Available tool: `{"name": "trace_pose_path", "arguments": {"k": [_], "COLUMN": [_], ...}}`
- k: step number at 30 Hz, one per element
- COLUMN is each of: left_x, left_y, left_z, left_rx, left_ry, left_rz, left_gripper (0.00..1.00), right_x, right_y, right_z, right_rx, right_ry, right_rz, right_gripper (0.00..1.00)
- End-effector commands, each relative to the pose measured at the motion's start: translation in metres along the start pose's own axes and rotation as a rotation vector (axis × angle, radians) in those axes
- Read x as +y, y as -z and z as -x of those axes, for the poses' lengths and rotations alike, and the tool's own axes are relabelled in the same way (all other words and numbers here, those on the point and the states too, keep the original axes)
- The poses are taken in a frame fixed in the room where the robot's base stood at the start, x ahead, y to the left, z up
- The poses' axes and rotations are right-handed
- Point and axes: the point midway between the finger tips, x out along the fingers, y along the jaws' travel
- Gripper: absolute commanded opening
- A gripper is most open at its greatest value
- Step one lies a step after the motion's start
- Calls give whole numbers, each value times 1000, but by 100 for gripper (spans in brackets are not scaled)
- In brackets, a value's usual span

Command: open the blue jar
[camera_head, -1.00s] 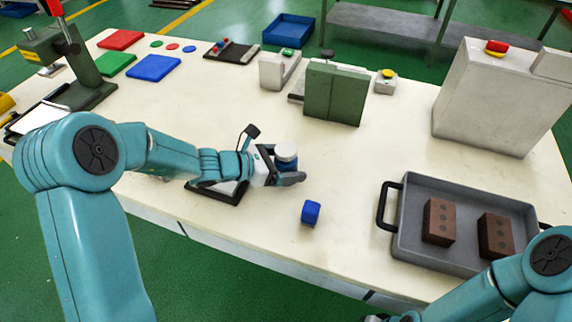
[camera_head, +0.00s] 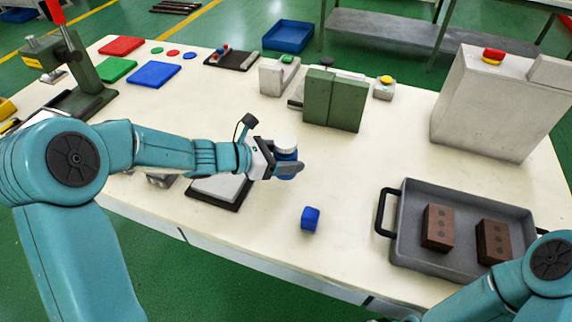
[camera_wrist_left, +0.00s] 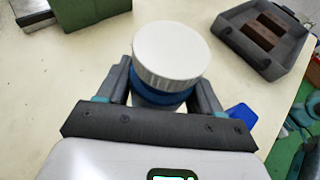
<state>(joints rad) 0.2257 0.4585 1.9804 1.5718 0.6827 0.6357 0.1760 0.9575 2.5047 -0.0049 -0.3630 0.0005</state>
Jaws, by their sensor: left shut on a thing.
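The blue jar (camera_head: 287,163) has a white ribbed lid (camera_head: 285,143) on top. My left gripper (camera_head: 284,170) is shut on the jar's body, one finger on each side. In the left wrist view the white lid (camera_wrist_left: 170,52) stands above the fingers with the blue body (camera_wrist_left: 165,97) just below it, and the lid is on the jar. The jar is upright. Whether its base touches the table is hidden by the gripper. My right arm comes in at the lower right, and its gripper is not in view.
A blue block (camera_head: 310,218) lies on the table in front of the jar. A grey tray (camera_head: 395,215) with two brown bricks (camera_head: 438,228) is at the right. A green block device (camera_head: 335,100) stands behind. A dark-framed scale (camera_head: 218,190) sits beneath my left forearm.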

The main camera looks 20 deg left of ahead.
Motion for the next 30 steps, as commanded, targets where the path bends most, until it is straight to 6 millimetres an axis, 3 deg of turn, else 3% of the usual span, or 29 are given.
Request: {"name": "trace_pose_path", "arguments": {"k": [1, 6, 12, 18, 29, 30], "left_x": [0, 0, 0, 0, 0, 0], "left_y": [-20, -71, -115, -136, -140, -140], "left_z": [8, 29, 47, 56, 58, 58], "left_rx": [-6, -6, -5, -3, -2, -2], "left_ry": [-2, -3, -2, -1, 0, 0], "left_rz": [-7, -8, -6, -2, 0, 0], "left_gripper": [23, 23, 23, 23, 23, 56], "right_x": [-2, -7, -11, -13, -13, -13], "right_y": [0, 0, -1, -1, -1, -1], "right_z": [6, 19, 31, 36, 37, 37], "right_rx": [0, 0, 0, 0, 0, 0], "right_ry": [0, 0, 0, 0, 0, 0], "right_rz": [0, 0, 0, 0, 0, 0], "right_gripper": [43, 43, 43, 43, 43, 43]}}
